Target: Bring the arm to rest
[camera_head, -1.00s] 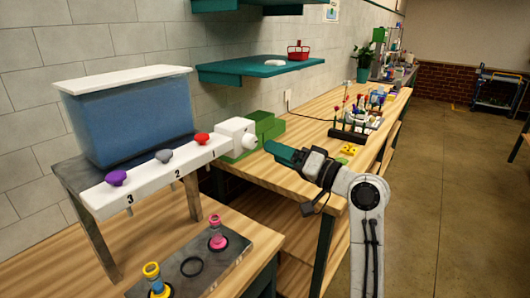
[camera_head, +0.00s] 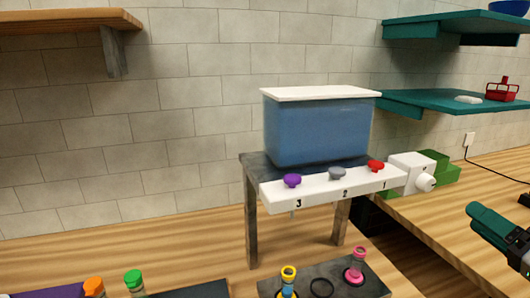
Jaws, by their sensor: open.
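My gripper (camera_head: 478,215) shows at the right edge of the head view, with teal fingers pointing left and up. It is open, and I see nothing held in it. The rest of my arm is mostly cut off by the picture's edge. The gripper appears to the right of and lower than a white box with a round knob (camera_head: 425,183), with a visible gap between them.
A blue tank (camera_head: 318,130) with a white lid stands on a grey stand above a white numbered bar (camera_head: 330,190) with purple, grey and red knobs. A dark holder (camera_head: 345,284) carries ringed vials below. Teal shelves (camera_head: 455,101) hang upper right.

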